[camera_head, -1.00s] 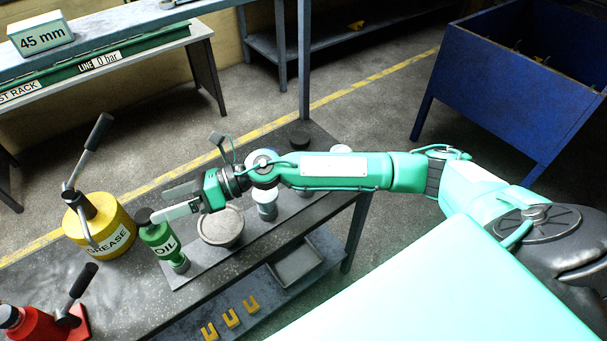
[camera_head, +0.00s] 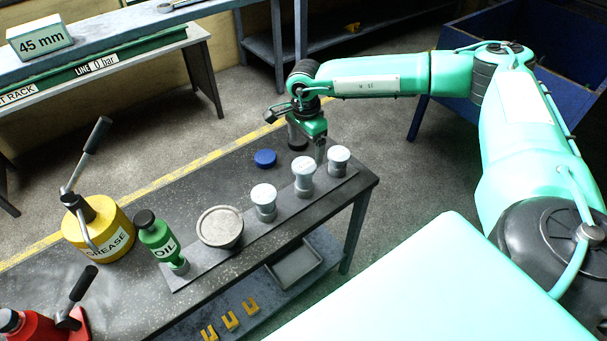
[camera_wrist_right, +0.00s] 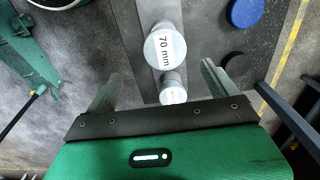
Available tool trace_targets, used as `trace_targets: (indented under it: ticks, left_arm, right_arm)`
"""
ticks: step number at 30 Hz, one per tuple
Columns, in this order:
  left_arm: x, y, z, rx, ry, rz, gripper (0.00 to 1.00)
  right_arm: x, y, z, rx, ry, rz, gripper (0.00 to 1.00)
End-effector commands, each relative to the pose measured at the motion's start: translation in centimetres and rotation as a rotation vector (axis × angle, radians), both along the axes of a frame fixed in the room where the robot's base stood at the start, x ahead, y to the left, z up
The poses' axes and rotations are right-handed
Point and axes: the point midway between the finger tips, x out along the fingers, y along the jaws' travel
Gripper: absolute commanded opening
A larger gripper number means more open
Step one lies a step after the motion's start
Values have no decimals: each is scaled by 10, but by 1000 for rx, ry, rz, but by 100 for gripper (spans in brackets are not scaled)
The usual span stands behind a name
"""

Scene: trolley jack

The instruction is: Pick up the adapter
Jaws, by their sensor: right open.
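Three pale grey adapters stand upright on a strip on the bench: a left one (camera_head: 263,200), a middle one (camera_head: 304,176) and a right one (camera_head: 338,160). My right gripper (camera_head: 309,147) is beside the middle and right ones, pointing down. In the wrist view, my open right gripper (camera_wrist_right: 160,83) has a small adapter (camera_wrist_right: 172,88) between its fingers, with no visible contact. An adapter marked 70 mm (camera_wrist_right: 164,46) stands beyond it. I cannot tell which one the task means. My left gripper is not in view.
A grey round pot (camera_head: 220,227), a green oil bottle (camera_head: 157,237) and a yellow grease can (camera_head: 100,228) stand to the left. A blue disc (camera_head: 265,158) lies behind the adapters. A black disc shows in the wrist view (camera_wrist_right: 238,65). The bench's right end is near.

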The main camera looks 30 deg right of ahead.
Motion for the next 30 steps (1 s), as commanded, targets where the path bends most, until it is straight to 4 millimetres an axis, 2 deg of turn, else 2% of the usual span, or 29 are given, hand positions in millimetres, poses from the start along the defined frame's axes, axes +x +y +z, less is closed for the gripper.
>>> trace_targets:
  ticks: [3, 9, 17, 23, 27, 30]
  left_arm:
    - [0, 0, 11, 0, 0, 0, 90]
    - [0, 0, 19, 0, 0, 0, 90]
    - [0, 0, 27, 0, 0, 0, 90]
    - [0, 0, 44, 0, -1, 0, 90]
    - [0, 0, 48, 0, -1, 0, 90]
    - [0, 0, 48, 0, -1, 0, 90]
  right_arm:
    - [-1, 1, -23, 0, 5, 2, 90]
    - [0, 2, -58, 3, 3, 2, 90]
    - [2, 1, -76, 3, 2, 1, 90]
    - [8, -1, -100, 2, 3, 0, 90]
    - [8, -1, -118, 4, 1, 0, 90]
    - [7, -1, -123, 4, 1, 0, 90]
